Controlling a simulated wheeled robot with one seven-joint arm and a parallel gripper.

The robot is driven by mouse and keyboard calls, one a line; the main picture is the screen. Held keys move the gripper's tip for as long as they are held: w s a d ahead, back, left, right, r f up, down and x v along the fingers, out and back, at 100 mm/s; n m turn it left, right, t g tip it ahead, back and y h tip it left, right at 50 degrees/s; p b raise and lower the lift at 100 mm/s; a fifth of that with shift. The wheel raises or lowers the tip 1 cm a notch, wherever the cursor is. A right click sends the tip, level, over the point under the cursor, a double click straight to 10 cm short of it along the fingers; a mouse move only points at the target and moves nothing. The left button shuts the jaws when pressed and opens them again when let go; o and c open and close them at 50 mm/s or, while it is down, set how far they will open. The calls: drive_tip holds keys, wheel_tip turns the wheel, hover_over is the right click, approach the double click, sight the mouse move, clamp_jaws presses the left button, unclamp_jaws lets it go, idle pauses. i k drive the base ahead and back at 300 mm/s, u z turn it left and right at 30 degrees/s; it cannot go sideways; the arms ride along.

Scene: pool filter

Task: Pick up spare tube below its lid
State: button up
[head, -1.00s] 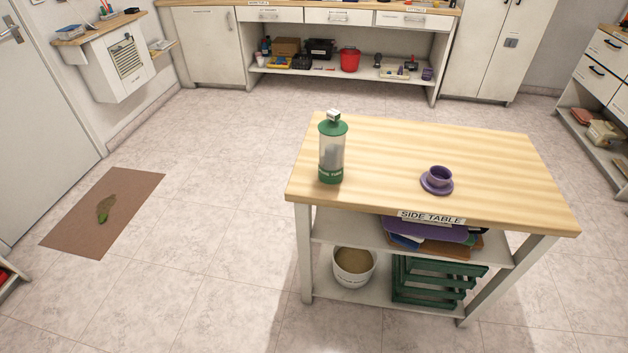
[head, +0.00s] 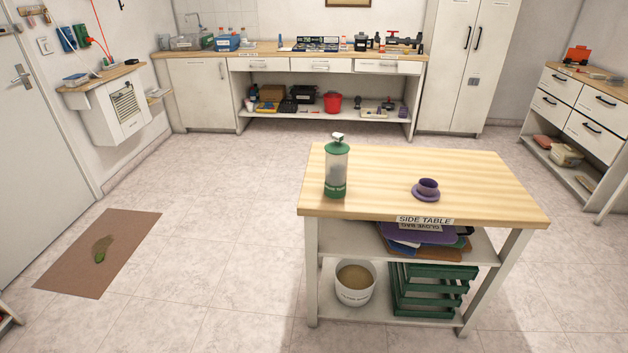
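The spare tube (head: 336,170) stands upright near the left edge of the wooden side table (head: 465,172). It has a clear grey body, a green base band with lettering, and a green lid (head: 337,147) topped by a small white and green piece. Its contents are too small to make out. My gripper is not in the head view.
A brown mat (head: 98,253) lies at left.

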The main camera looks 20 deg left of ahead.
sight(336, 166)
drive_tip(key=u, duration=1.45)
drive_tip(key=i, duration=1.5)
